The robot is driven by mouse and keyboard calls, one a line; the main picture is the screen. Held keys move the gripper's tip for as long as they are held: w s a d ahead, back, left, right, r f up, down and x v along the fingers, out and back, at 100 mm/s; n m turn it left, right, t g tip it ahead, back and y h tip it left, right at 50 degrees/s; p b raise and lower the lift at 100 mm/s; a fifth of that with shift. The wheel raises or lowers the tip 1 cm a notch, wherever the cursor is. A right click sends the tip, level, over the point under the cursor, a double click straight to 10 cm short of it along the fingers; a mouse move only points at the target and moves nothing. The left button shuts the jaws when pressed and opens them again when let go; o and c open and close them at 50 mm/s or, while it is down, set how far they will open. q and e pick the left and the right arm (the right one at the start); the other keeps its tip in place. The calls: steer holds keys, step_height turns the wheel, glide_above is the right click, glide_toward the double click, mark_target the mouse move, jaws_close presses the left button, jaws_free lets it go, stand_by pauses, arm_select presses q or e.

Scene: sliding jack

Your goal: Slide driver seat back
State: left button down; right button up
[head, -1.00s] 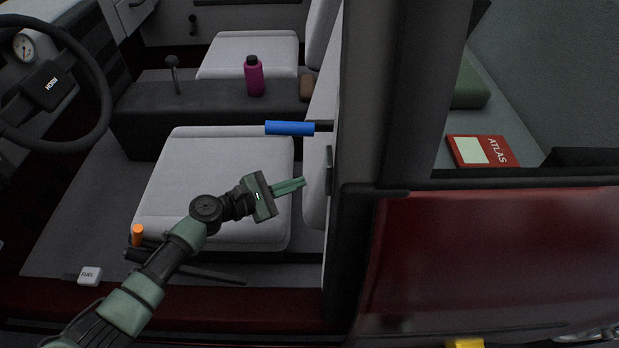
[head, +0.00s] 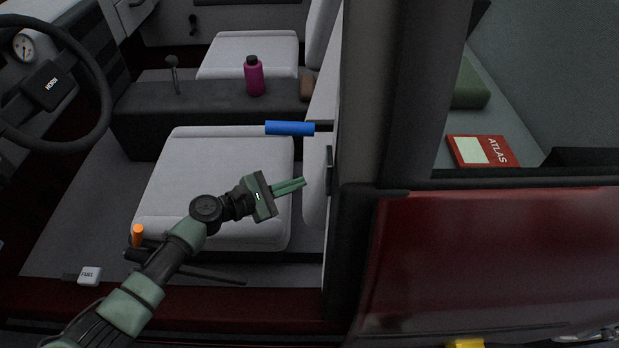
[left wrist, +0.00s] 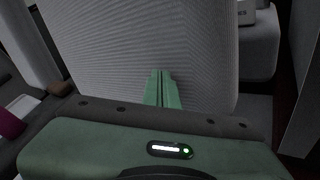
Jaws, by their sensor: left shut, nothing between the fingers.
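The driver seat has a light grey cushion (head: 205,180) behind the sill, and its backrest (head: 316,175) stands at the cushion's right end, partly hidden by the door pillar. My left gripper (head: 303,182) is shut and empty, over the right part of the cushion, with its tips at or very near the backrest. In the left wrist view the green fingers (left wrist: 162,74) lie together, pointing at the ribbed grey backrest (left wrist: 140,40); I cannot tell whether they touch it. An orange-tipped handle (head: 137,235) sits at the cushion's front left corner, beside my arm. My right gripper is not in view.
A blue cylinder (head: 290,128) lies at the cushion's far right corner. A dark console (head: 200,112) carries a magenta bottle (head: 254,78) and a lever (head: 174,75). The steering wheel (head: 105,95) is at left. The door pillar (head: 365,130) stands close right of my gripper.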

mark_target(310, 184)
arm_select(q)
steer(key=shift+d, duration=0.1)
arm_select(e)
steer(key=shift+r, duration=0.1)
arm_select(q)
steer(key=shift+d, duration=0.2)
steer(key=shift+d+r, duration=0.1)
steer(key=shift+d, duration=0.3)
steer(key=shift+d+p, duration=0.4)
steer(key=shift+d, duration=0.55)
steer(key=shift+s+a+p, duration=0.65)
steer(key=shift+s+a, duration=0.8)
steer(key=shift+s, duration=0.25)
steer(key=shift+f+v, duration=0.1)
steer(key=shift+v, duration=0.5)
steer(key=shift+f+v, duration=0.15)
steer(key=shift+v, duration=0.45)
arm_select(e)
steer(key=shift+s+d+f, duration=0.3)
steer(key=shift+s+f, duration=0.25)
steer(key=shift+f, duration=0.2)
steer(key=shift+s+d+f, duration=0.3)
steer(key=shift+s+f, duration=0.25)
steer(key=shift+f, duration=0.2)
arm_select(q)
steer(key=shift+w+a+f, duration=0.1)
steer(key=shift+a+f, duration=0.05)
